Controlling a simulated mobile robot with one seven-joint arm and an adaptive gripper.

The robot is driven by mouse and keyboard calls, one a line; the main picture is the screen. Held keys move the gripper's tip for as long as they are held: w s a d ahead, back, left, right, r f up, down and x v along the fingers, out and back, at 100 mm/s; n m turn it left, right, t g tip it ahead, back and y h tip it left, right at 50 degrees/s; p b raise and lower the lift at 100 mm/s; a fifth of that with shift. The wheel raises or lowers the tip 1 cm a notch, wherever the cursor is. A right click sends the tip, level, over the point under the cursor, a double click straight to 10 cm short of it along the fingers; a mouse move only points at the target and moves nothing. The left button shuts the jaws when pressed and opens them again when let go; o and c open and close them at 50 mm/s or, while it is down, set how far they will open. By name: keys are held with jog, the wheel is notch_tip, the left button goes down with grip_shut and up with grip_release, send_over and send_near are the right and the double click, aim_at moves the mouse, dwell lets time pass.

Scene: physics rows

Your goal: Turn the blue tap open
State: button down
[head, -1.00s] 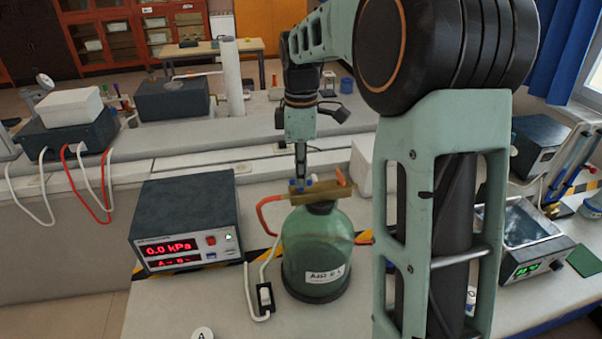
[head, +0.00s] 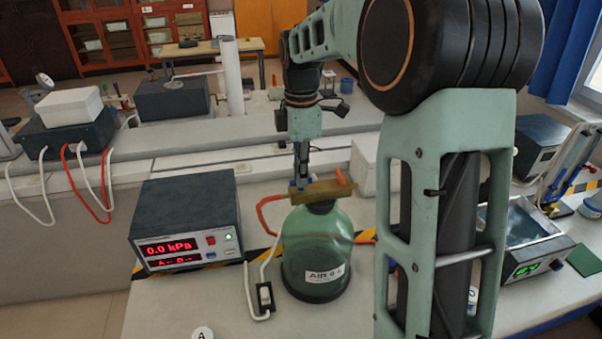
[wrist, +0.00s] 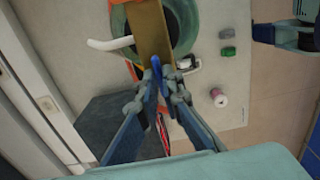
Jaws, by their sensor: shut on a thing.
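The blue tap (wrist: 155,68) sits on the brass bar (head: 325,189) on top of the green glass bottle (head: 317,258). My gripper (wrist: 156,84) is shut on the blue tap's handle, with a fingertip on either side of it in the wrist view. In the head view my gripper (head: 300,181) points down at the left end of the bar, and its fingers hide most of the tap. The blue handle lies roughly along the bar in the wrist view; its exact angle is hard to tell.
An orange tap (head: 342,177) stands at the bar's right end. A red hose (head: 264,211) curves beside the bottle. The pressure box (head: 185,222) reads 0.0 kPa at left. A white block (head: 364,165) stands behind.

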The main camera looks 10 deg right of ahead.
jog(key=c, duration=2.1)
grip_release()
jog(key=shift+r, duration=0.1)
notch_tip(320, 180, up, 12)
